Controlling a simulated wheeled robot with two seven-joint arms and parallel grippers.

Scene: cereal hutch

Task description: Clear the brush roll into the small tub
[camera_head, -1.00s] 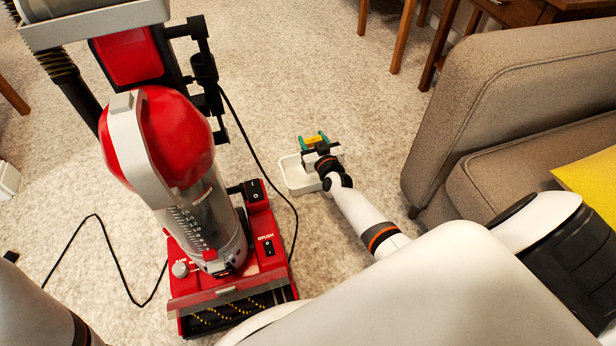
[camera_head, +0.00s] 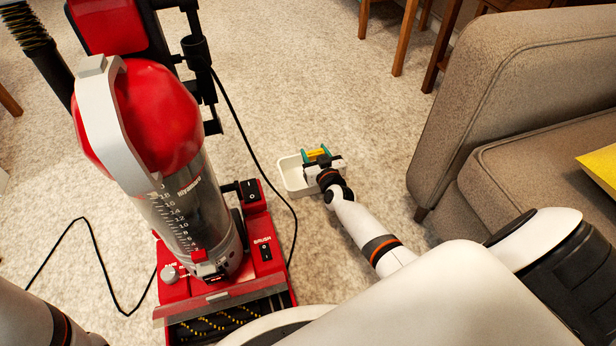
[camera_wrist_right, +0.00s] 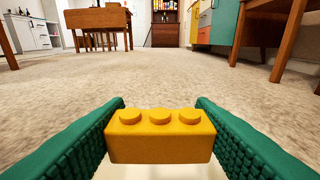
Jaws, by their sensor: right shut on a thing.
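The brush roll (camera_head: 215,322), dark with rows of yellow tufts, shows in the opening at the front of the red vacuum head (camera_head: 262,225). The small white tub (camera_head: 293,186) stands on the carpet right of the vacuum. My right gripper (camera_head: 317,154) is over the tub's right and far side, its green fingers shut on a yellow toy brick (camera_head: 318,152). In the right wrist view the brick (camera_wrist_right: 160,142) has three studs on top and sits between both fingers, with a pale surface below. My left gripper is out of view.
The black cord (camera_head: 262,158) runs on the carpet between the vacuum and the tub. Wooden furniture legs (camera_head: 408,38) are at the back. The carpet beyond the tub is clear.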

